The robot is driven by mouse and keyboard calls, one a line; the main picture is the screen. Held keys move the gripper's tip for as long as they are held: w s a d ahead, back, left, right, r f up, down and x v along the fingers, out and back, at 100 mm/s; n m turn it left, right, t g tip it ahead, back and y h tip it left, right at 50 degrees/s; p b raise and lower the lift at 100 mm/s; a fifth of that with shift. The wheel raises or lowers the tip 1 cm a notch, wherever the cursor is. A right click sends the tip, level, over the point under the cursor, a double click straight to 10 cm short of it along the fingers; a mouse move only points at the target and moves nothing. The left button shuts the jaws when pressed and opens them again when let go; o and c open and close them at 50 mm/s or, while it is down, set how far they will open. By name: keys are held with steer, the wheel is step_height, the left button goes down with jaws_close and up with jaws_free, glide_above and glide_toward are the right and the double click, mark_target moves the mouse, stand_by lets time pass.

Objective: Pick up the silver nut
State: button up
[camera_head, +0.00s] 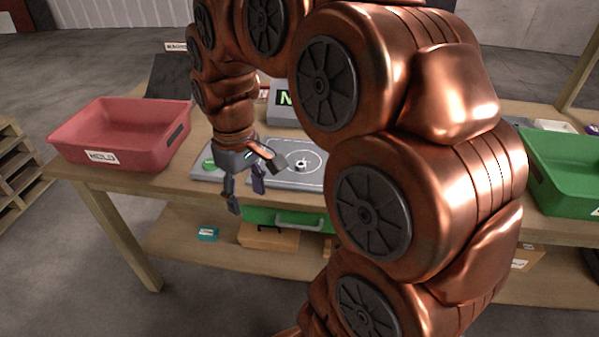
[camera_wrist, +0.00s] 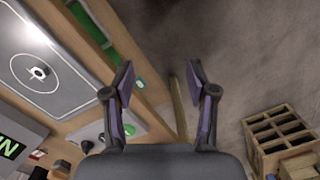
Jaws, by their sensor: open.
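The silver nut (camera_head: 301,163) lies near the middle of the ringed circle on the grey plate (camera_head: 275,180) on the table. It also shows in the wrist view (camera_wrist: 40,72), at the upper left, as a small ring with a dark centre. My gripper (camera_head: 247,203) is open and empty. It hangs over the table's front edge, to the left of the nut and apart from it. In the wrist view its two fingers (camera_wrist: 160,90) are spread, with the floor between them.
A red bin (camera_head: 125,135) stands on the table's left, and a green bin (camera_head: 565,165) on its right. A green button (camera_head: 208,163) is left of the plate. Wooden crates (camera_head: 15,170) stand at far left.

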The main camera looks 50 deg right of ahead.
steer(key=w+d+f+b, duration=0.2)
steer(key=w+d, duration=0.4)
steer(key=d, duration=0.4)
steer(key=b, duration=0.2)
glide_above(302, 165)
steer(key=shift+a+f+m+t, duration=0.3)
steer(key=shift+a+f+t, duration=0.1)
steer(key=shift+f, duration=0.35)
steer(key=shift+d+f+p, duration=0.2)
steer(key=shift+f+p, duration=0.05)
steer(key=shift+f, duration=1.7)
steer(key=shift+d+f+p, duration=0.2)
steer(key=shift+f, duration=1.75)
steer(key=shift+c, duration=0.4)
jaws_close()
